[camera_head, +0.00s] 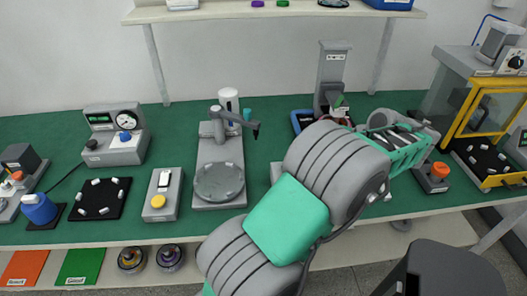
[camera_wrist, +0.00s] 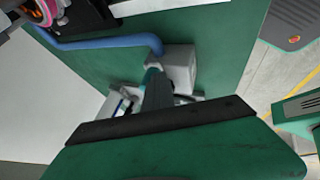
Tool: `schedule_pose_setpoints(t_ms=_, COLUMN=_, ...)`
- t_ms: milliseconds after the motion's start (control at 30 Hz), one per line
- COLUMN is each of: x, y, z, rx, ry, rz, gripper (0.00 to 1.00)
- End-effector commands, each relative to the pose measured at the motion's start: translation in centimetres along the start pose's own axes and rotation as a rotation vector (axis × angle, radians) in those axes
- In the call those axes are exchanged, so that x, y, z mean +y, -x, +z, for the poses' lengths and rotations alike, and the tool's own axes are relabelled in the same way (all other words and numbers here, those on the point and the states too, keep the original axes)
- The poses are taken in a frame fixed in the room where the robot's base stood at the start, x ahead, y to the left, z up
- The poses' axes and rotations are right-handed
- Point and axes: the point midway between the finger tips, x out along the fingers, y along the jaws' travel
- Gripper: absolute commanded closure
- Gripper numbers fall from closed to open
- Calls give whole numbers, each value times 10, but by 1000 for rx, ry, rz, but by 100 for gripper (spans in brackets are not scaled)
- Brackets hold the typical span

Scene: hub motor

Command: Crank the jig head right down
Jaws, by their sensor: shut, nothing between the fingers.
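The jig looks to be the tall grey column (camera_head: 333,68) at the back of the bench in the head view, with a blue-edged base (camera_head: 299,120) partly behind my arm. Its crank cannot be made out clearly. In the wrist view, my gripper (camera_wrist: 156,78) is shut and empty, its narrow fingers pointing at a grey block (camera_wrist: 180,66) with a blue bar (camera_wrist: 100,43) running left from it. The fingertips look close to the block; contact cannot be told. A pink-and-dark ring (camera_wrist: 46,10) shows at the top left. In the head view my fingertips are hidden.
Left of my arm stand a round-plated grey fixture (camera_head: 219,182), a yellow-button box (camera_head: 160,195), a gauge box (camera_head: 115,135) and a black mat (camera_head: 99,198). A yellow-framed machine (camera_head: 465,120) and a red-button box (camera_head: 435,175) are on the right. Front-left bench space is partly clear.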

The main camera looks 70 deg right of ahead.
Motion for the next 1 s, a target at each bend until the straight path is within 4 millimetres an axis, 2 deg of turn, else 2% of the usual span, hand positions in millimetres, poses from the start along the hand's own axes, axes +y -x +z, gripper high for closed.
schedule_pose_setpoints(t_ms=433, x=15, y=-3, z=4, rx=-4, ry=0, rz=7, gripper=100)
schedule_pose_setpoints(t_ms=1000, x=14, y=-1, z=5, rx=-9, ry=2, rz=8, gripper=100)
